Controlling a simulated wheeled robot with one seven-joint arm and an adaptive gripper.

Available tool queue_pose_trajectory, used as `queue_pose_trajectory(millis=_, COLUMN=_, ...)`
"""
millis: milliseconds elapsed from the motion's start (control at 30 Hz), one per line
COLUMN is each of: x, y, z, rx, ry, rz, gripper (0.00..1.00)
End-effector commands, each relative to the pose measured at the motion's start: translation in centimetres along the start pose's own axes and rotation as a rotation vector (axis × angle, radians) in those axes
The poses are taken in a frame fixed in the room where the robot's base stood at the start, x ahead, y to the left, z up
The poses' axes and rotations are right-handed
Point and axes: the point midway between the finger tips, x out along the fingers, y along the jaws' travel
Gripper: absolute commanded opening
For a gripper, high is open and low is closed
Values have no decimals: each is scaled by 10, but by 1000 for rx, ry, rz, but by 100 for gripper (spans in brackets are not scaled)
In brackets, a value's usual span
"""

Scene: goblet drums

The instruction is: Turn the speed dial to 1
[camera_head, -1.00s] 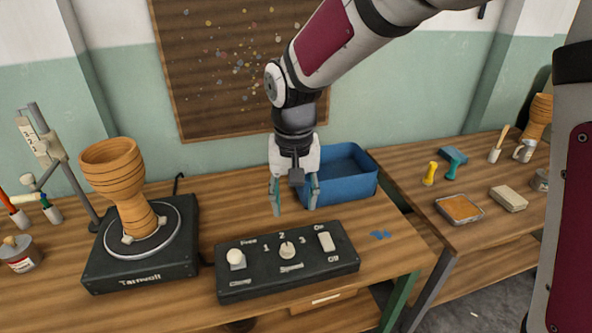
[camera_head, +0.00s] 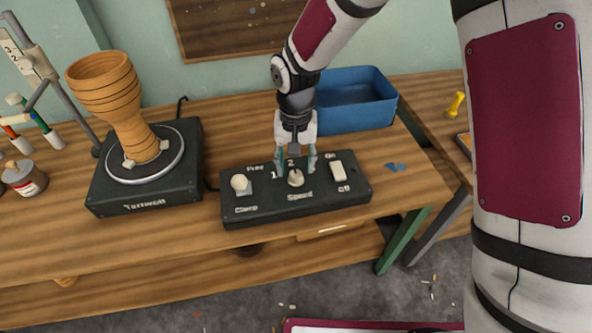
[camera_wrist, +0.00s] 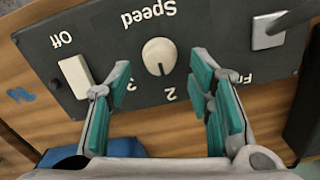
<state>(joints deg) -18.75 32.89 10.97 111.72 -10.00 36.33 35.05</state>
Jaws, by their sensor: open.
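The speed dial (camera_head: 296,178) is a round cream knob in the middle of a dark control box (camera_head: 262,212), with the marks 1, 2 and 3 around it. In the wrist view the dial (camera_wrist: 159,57) shows a dark pointer line aimed roughly at the 2. My gripper (camera_head: 296,167) is open, pointing down just above and behind the dial. In the wrist view its teal fingers (camera_wrist: 160,85) stand apart, one on each side of the dial and a little short of it, with no contact visible.
A Free/Clamp knob (camera_head: 240,184) sits left of the dial and an On/Off rocker switch (camera_head: 338,171) right of it. A turntable (camera_head: 110,190) bears a wooden goblet drum (camera_head: 115,105) on the left. A blue bin (camera_head: 355,108) stands behind the box.

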Motion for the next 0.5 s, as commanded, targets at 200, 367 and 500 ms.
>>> queue_pose_trajectory(millis=200, x=24, y=0, z=0, rx=0, ry=0, rz=0, gripper=47)
queue_pose_trajectory(millis=367, x=29, y=0, z=0, rx=0, ry=0, rz=0, gripper=47)
queue_pose_trajectory(millis=500, x=29, y=0, z=0, rx=0, ry=1, rz=0, gripper=47)
